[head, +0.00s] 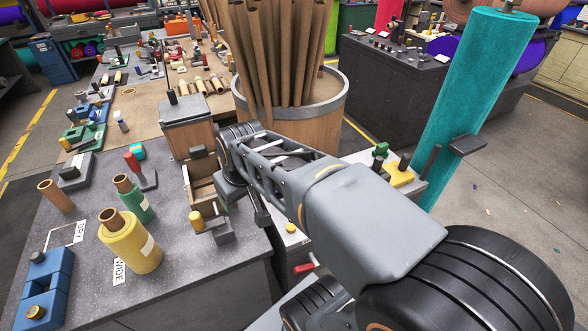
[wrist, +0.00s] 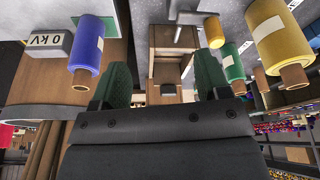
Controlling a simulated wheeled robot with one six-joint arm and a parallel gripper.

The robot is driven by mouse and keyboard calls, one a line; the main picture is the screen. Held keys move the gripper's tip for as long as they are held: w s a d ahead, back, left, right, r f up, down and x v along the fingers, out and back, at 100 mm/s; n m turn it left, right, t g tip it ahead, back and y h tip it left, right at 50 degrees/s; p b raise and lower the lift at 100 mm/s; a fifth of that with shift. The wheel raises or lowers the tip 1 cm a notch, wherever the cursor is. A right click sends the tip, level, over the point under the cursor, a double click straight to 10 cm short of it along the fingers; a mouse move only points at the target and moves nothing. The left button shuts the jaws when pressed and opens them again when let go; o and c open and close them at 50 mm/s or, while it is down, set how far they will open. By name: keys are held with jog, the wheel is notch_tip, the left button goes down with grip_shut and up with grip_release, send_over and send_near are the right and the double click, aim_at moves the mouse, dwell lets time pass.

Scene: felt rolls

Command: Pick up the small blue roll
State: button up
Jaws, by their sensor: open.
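The small blue roll (wrist: 87,42) shows in the wrist view at upper left, with a tan core end and a pale label on its side. I cannot make it out in the head view. My gripper (wrist: 163,78) is open, with its two green-padded fingers apart and no roll between them. The blue roll lies outside the gap, beyond the left finger. In the head view my arm reaches left over the bench (head: 170,275), and its fingertips are not clear there.
A large yellow roll (head: 130,243) and a green roll (head: 136,202) stand left on the bench. A wooden box frame (wrist: 175,42) shows beyond the finger gap. A barrel of brown tubes (head: 318,103) stands behind my arm.

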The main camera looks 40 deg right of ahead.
jog(key=o, duration=0.3)
jog(key=w+d+r, duration=0.2)
jog(key=w+d, duration=0.4)
jog(key=d, duration=0.2)
jog(key=shift+w+r+m, duration=0.2)
jog(key=shift+w+m, duration=0.1)
jog(key=shift+w, duration=0.05)
jog(key=shift+o, duration=1.2)
jog(key=w+d+r, duration=0.1)
jog(key=w+d, duration=0.2)
jog(key=d, duration=0.9)
jog(key=shift+w+d+b, duration=0.2)
jog(key=shift+w+b, duration=0.15)
jog(key=x, duration=0.4)
jog(key=d+x, duration=0.1)
jog(key=x, duration=0.2)
jog(key=shift+w+d+f, duration=0.1)
jog(key=shift+p+x, duration=0.3)
jog(key=shift+x, duration=2.8)
